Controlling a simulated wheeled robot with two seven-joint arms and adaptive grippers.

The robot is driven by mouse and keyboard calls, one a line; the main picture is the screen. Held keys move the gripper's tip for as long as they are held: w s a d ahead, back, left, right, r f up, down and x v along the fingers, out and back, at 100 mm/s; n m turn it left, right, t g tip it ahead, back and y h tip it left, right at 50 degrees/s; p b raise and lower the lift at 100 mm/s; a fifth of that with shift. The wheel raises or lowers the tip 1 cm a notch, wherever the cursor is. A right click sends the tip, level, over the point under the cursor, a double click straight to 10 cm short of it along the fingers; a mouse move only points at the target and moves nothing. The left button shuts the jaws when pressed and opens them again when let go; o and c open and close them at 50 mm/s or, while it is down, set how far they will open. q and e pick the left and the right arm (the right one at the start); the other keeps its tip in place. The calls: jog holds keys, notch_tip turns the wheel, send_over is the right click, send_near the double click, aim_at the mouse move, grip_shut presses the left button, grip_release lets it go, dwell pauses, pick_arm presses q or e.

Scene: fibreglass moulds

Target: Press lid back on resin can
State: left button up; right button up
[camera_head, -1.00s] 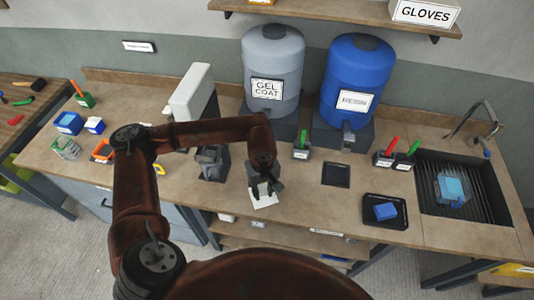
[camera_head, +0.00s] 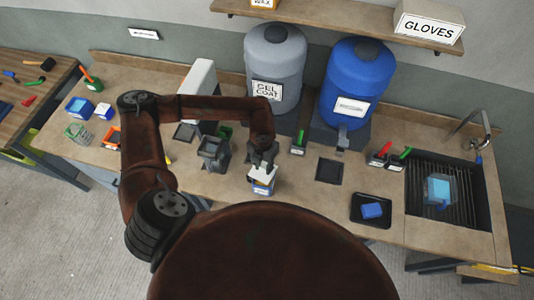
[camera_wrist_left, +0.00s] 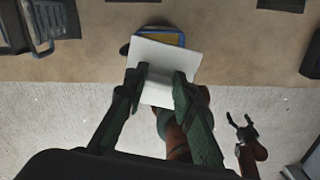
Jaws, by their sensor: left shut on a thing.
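My left gripper (camera_head: 262,163) is shut on a flat, white, square lid (camera_head: 263,174) near the front edge of the bench. In the left wrist view the lid (camera_wrist_left: 165,65) sits between the two fingers (camera_wrist_left: 160,80). Just below the lid in the head view is a small can (camera_head: 262,188) with blue on its side. In the left wrist view its blue rim and yellow inside (camera_wrist_left: 160,33) show past the lid's edge, so the lid does not fully cover it. Whether they touch I cannot tell. My right gripper (camera_wrist_left: 240,124) appears open and empty over the floor in the left wrist view.
A dark grey holder (camera_head: 213,152) stands left of the can, and a dark square pad (camera_head: 329,170) lies to the right. Behind are the gel coat drum (camera_head: 275,65) and the blue resin drum (camera_head: 355,80). A black tray (camera_head: 371,222) holds a blue block.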

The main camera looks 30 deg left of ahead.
aim_at(264, 172)
pick_arm(q)
jog(key=shift+w+a+r+n+p, duration=0.1)
jog(key=shift+r+n+p, duration=0.1)
jog(key=shift+n, duration=0.3)
jog(key=shift+w+r+n+p, duration=0.1)
jog(key=shift+n+p, duration=0.05)
jog(key=shift+n, duration=0.35)
jog(key=shift+f+n, duration=0.2)
jog(key=shift+n, duration=0.1)
jog(key=shift+f+b, duration=0.35)
jog(key=shift+f, duration=0.3)
notch_tip(264, 172, down, 2)
jog(key=shift+f+b, duration=0.15)
jog(key=shift+b, duration=0.3)
jog(key=shift+f+b, duration=1.15)
jog(key=shift+f, duration=0.2)
pick_arm(e)
jog(key=f, duration=0.2)
jog(key=shift+w+a+f, duration=0.2)
jog(key=shift+w+f, duration=0.1)
jog(key=shift+w, duration=0.05)
pick_arm(q)
jog(key=shift+w+r, duration=0.1)
pick_arm(e)
jog(key=shift+d+f, duration=0.15)
jog(key=shift+f, duration=0.05)
